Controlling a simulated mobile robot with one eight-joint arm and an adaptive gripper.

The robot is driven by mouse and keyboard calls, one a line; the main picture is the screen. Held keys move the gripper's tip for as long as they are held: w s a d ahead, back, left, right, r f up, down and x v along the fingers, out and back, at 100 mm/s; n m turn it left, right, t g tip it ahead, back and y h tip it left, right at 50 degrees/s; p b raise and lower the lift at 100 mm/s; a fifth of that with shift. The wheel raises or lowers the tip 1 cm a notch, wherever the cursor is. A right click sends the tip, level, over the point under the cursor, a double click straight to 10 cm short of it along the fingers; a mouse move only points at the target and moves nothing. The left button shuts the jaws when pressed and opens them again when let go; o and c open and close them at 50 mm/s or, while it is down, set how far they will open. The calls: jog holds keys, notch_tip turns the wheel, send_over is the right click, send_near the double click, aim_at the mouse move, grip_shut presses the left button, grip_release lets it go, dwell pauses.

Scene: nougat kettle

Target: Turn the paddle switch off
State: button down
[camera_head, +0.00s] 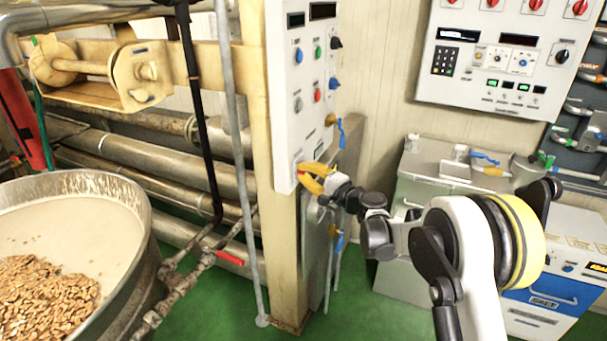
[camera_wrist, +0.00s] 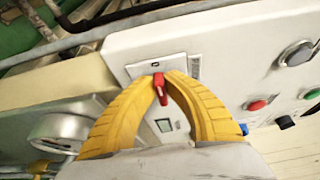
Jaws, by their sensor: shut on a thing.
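The paddle switch (camera_wrist: 160,88) is a small red lever on a pale square plate (camera_wrist: 150,68) on the white control panel. My gripper (camera_wrist: 162,76) has yellow fingers that arch in and meet around the red paddle, shut on it. In the head view my gripper (camera_head: 303,176) is at the lower end of the narrow white panel (camera_head: 291,130), and only a trace of red shows between the fingers. The paddle's exact on or off position cannot be told.
Red (camera_wrist: 257,104) and grey buttons sit right of the switch in the wrist view. A round gauge (camera_wrist: 62,130) is at lower left. In the head view, a metal kettle (camera_head: 137,225) with nuts stands left, and a larger control box (camera_head: 495,50) hangs upper right.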

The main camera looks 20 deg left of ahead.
dwell(0.4)
jog(key=c, duration=1.5)
grip_release()
jog(key=v, duration=1.2)
jog(key=shift+f, duration=0.2)
